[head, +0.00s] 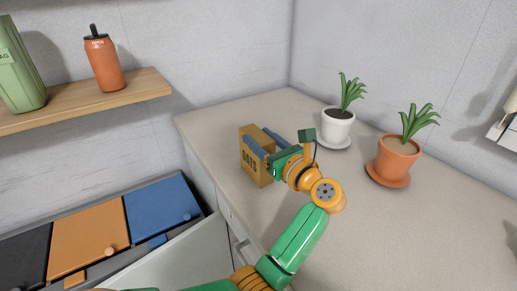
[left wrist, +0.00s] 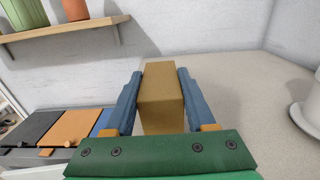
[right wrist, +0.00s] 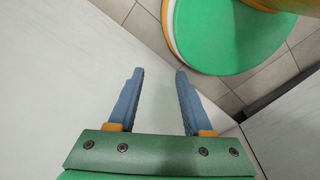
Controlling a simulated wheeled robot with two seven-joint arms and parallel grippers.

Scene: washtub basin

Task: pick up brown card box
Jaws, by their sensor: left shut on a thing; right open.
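The brown card box (head: 255,169), with dark lettering on its front, stands upright on the counter near its left end. My left gripper (head: 258,142) reaches it from the right with one blue finger on each side. In the left wrist view the box (left wrist: 161,92) fills the gap between the two blue fingers, and the left gripper (left wrist: 160,88) is shut on it.
A white pot (head: 337,128) and a terracotta pot (head: 391,164), both with plants, stand on the counter (head: 400,235) to the right. A wooden shelf (head: 130,88) holds an orange bottle (head: 104,66) and a green container (head: 20,75). A drawer unit with coloured lids (head: 160,215) lies below left.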

